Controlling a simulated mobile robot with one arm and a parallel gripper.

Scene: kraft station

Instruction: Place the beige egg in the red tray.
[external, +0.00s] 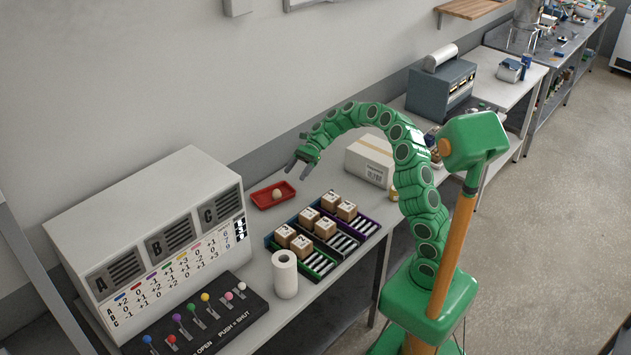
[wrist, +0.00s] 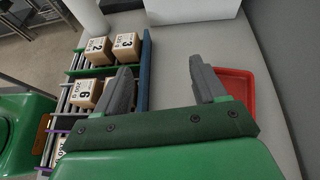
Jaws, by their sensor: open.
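The beige egg (external: 277,194) lies in the red tray (external: 259,203) on the grey bench in the external view. My gripper (external: 297,171) is open and empty, in the air above and to the right of the tray. It is apart from the egg. In the wrist view my open gripper (wrist: 163,75) has nothing between its fingers. The red tray (wrist: 242,88) shows there to the right, partly hidden behind the right finger and the gripper body. The egg is not visible in the wrist view.
Several numbered cardboard cubes (external: 325,228) sit in coloured racks right of the tray. A white roll (external: 285,274) stands in front. A white A-B-C cabinet (external: 150,235) and a panel of coloured knobs (external: 195,318) are at left. A carton (external: 370,160) stands behind.

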